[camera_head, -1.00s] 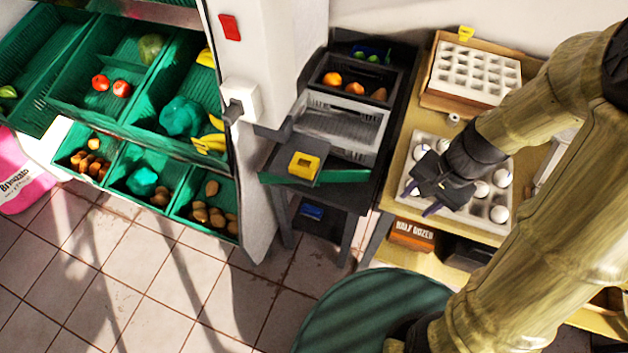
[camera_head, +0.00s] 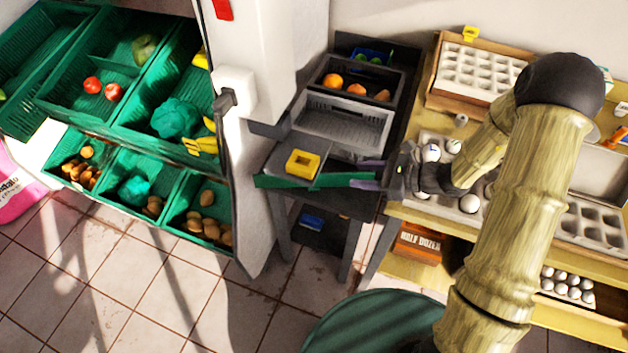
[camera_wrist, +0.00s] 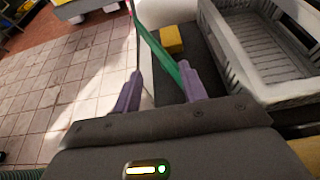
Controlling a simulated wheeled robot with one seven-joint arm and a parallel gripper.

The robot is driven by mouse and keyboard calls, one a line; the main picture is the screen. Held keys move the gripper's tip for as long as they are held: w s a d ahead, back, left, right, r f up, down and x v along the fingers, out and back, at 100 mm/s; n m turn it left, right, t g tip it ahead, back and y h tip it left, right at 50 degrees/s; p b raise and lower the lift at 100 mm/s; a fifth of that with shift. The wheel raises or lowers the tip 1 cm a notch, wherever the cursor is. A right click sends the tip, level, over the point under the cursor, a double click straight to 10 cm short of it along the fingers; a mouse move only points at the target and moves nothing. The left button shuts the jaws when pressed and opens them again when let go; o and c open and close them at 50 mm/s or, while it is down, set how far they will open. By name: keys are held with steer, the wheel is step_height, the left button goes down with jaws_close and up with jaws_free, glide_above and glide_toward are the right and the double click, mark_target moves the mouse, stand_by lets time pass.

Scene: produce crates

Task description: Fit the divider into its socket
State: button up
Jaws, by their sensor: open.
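The divider is most likely the thin green strip (camera_head: 335,180) along the front edge of the dark stand; in the wrist view the strip (camera_wrist: 160,52) runs away from my gripper. My gripper (camera_head: 362,175) is open at the strip's right end, its purple fingers pointing left. In the wrist view the fingers (camera_wrist: 160,75) are spread, with the strip's near end between them, close to the right finger. Contact cannot be told. A yellow block (camera_head: 302,164) with a dark square opening sits on the stand behind the strip; whether it is the socket is unclear.
A grey slatted crate (camera_head: 378,125) and a dark crate of fruit (camera_head: 396,88) stand behind on the dark stand. A white pillar (camera_head: 262,60) rises to the left.

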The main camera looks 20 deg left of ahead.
steer(key=x, duration=0.6)
steer(key=shift+a+f, duration=0.2)
steer(key=shift+a, duration=0.15)
steer(key=p+x, duration=0.1)
steer(key=x, duration=0.4)
steer(key=shift+f, duration=0.2)
steer(key=shift+c, duration=0.4)
jaws_close()
